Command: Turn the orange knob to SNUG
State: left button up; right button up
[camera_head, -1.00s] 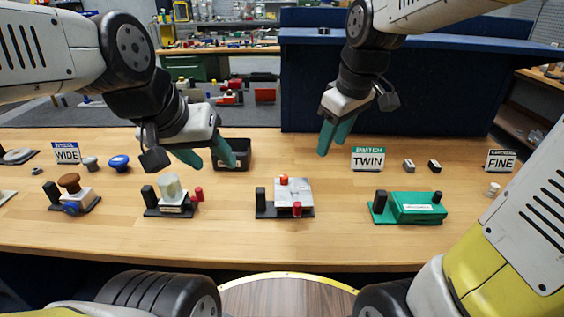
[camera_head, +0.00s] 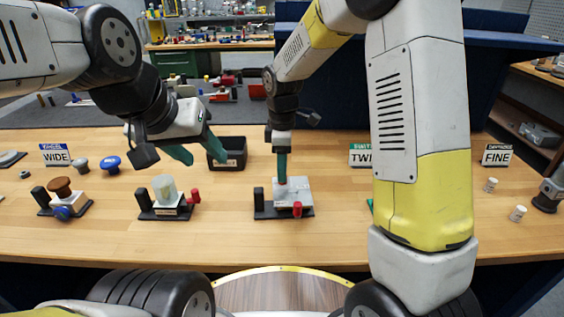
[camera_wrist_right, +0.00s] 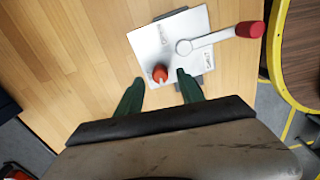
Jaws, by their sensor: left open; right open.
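The small orange-red knob (camera_wrist_right: 160,74) stands on a silver metal plate (camera_wrist_right: 190,30) in the right wrist view. In the head view the silver box (camera_head: 300,188) sits on a dark base, and my right fingers mostly cover the knob. My right gripper (camera_head: 282,178) points down at the box. In the right wrist view its green fingers (camera_wrist_right: 159,77) are open, one on each side of the knob; I cannot tell whether they touch it. My left gripper (camera_head: 206,156) is open and empty above the table.
A lever with a red grip (camera_wrist_right: 250,29) sticks out from the plate beside the knob. A black post (camera_head: 259,198) stands left of the box. A glass-topped device (camera_head: 165,190) and a black bin (camera_head: 228,160) are further left. My right arm hides the green device's area.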

jog(key=shift+f, duration=1.05)
jog(key=shift+c, duration=0.5)
grip_shut()
